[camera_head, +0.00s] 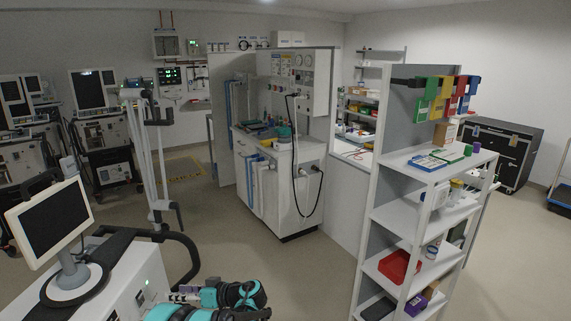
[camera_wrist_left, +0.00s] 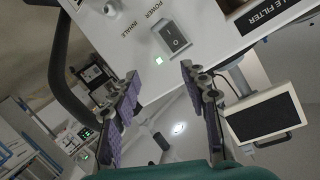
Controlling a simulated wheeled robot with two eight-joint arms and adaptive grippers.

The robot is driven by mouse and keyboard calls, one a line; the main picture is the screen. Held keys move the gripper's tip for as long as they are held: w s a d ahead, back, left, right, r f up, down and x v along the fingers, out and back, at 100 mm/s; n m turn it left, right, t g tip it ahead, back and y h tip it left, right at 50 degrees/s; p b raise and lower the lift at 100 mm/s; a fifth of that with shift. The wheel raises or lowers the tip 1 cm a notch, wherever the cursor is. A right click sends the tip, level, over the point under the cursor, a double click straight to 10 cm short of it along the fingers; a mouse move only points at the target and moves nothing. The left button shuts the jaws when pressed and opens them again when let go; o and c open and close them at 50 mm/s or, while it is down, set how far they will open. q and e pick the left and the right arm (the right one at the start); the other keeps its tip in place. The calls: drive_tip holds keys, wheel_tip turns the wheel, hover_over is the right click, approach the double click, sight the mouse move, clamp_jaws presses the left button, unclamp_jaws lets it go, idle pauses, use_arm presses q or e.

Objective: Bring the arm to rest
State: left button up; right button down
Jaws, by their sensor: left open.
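My left gripper (camera_head: 184,293) is low in the head view, at the right side of a white ventilator (camera_head: 125,270). Its teal and black arm comes in at the bottom edge. In the left wrist view my left gripper (camera_wrist_left: 160,74) has its two purple-padded fingers spread apart, with nothing between them. The fingers look apart from the switch. My right gripper is not in view.
The ventilator carries a monitor (camera_head: 48,222) and a black curved handle (camera_head: 185,250). A white shelf unit (camera_head: 398,215) stands at the right and a workstation (camera_head: 285,195) in the middle. Open floor (camera_head: 290,265) lies between them.

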use_arm(q)
drive_tip(key=s+d+r+m+t+h, duration=0.1)
drive_tip(key=s+d+r+m+h, duration=0.2)
drive_tip(key=s, duration=0.4)
drive_tip(key=s+d+r+m+h, duration=0.1)
drive_tip(key=s+r+m+h, duration=0.2)
drive_tip(key=s+h, duration=0.3)
drive_tip(key=s+d+f+m+t+h, duration=0.1)
drive_tip(key=s+d+m+h, duration=0.1)
drive_tip(key=s+d, duration=0.3)
drive_tip(key=s+d+m+t+h, duration=0.1)
drive_tip(key=s+d, duration=0.4)
drive_tip(key=s, duration=0.5)
drive_tip(key=m+h, duration=0.1)
drive_tip(key=h, duration=0.1)
drive_tip(key=shift+s+d+f+t+h, duration=0.2)
drive_tip(key=shift+s+f+t+h, duration=0.1)
drive_tip(key=shift+f, duration=0.05)
